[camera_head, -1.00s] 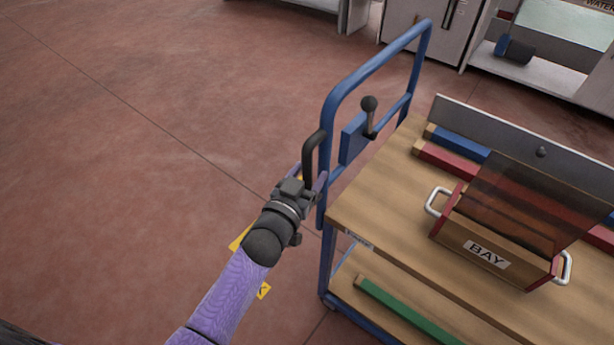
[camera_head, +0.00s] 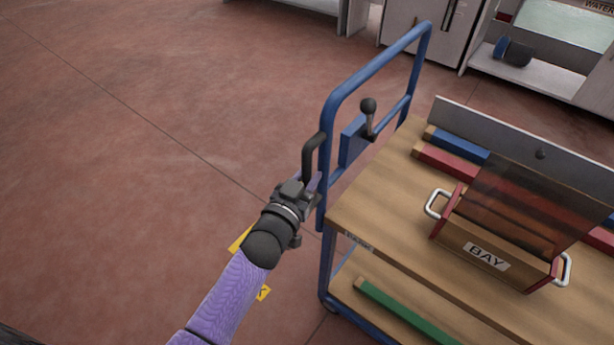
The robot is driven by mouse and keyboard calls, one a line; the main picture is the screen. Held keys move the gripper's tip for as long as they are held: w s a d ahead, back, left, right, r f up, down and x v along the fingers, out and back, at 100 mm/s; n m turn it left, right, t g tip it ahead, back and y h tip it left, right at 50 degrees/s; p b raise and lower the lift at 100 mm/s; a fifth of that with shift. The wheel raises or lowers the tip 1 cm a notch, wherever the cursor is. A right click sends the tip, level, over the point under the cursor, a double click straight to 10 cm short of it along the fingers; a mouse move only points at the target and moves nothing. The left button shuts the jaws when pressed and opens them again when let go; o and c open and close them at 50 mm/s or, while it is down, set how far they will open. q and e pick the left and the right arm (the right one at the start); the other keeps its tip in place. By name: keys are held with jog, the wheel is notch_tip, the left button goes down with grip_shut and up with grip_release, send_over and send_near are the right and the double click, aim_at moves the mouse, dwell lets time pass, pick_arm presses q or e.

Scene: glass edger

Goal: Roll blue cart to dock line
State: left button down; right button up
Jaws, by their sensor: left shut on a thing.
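The blue cart (camera_head: 350,82) stands at the right, with a blue tube frame at its left end and a wooden deck (camera_head: 375,205). A black grip handle (camera_head: 309,158) sticks out from the near post of the frame. My left gripper (camera_head: 308,186) is shut on the lower part of this handle; its fingertips are partly hidden. A lever with a black knob (camera_head: 368,106) stands on a blue plate on the frame. Yellow floor marking (camera_head: 240,240) shows partly behind my left arm; whether it is the dock line I cannot tell. My right gripper is not in view.
A wooden box labelled BAY (camera_head: 487,254), with metal handles and a dark clear panel, sits on the deck. Red and blue bars lie behind it, and a green bar (camera_head: 405,312) lies on the lower shelf. Grey cabinets (camera_head: 425,30) stand at the back. The left floor is clear.

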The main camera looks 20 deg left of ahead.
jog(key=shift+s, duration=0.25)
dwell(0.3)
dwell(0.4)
